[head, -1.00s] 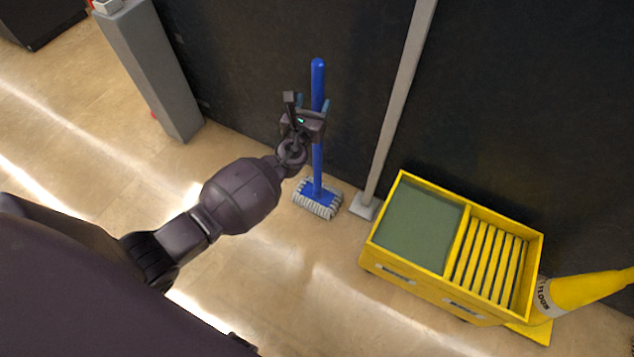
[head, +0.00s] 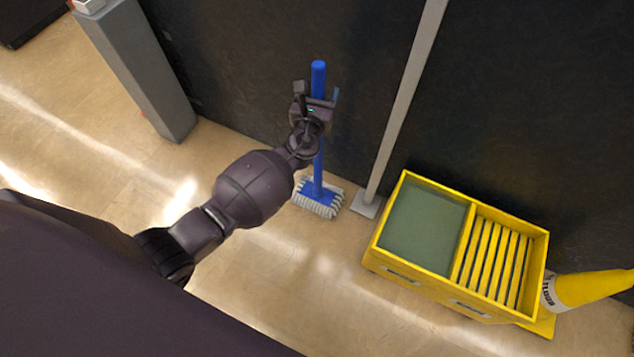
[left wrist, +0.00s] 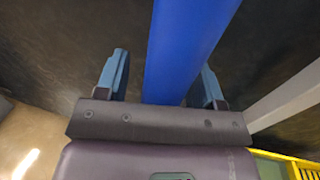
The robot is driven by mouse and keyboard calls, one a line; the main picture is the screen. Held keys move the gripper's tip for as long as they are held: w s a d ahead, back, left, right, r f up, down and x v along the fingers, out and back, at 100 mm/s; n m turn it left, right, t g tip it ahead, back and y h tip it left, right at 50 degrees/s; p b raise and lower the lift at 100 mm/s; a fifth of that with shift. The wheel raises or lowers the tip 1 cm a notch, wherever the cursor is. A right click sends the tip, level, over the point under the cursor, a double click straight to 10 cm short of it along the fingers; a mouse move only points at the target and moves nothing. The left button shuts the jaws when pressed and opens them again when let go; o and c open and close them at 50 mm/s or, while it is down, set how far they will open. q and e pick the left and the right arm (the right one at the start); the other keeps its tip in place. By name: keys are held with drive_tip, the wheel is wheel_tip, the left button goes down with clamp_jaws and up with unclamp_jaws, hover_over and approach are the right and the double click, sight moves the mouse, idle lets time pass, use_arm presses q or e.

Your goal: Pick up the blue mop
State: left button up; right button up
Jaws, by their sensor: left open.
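The blue mop (head: 318,160) stands upright against the dark wall in the head view, with its grey-white fringed head (head: 318,203) on the floor. My left gripper (head: 318,94) is at the upper part of its handle and hides a stretch of it. In the left wrist view the blue handle (left wrist: 184,50) runs between the two open fingers of my left gripper (left wrist: 164,80), nearer the right finger. The fingers are not closed on it. My right gripper is not in view.
A grey pole (head: 402,110) with a flat foot stands just right of the mop. A yellow mop bucket (head: 372,258) and a yellow cone (head: 590,288) are further right. A grey post (head: 138,70) stands at the left. The floor in front is clear.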

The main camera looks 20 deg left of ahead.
use_arm(q)
drive_tip(key=shift+c, duration=0.3)
drive_tip(key=c, duration=0.9)
drive_tip(key=shift+r, duration=0.1)
drive_tip(key=shift+c, duration=0.2)
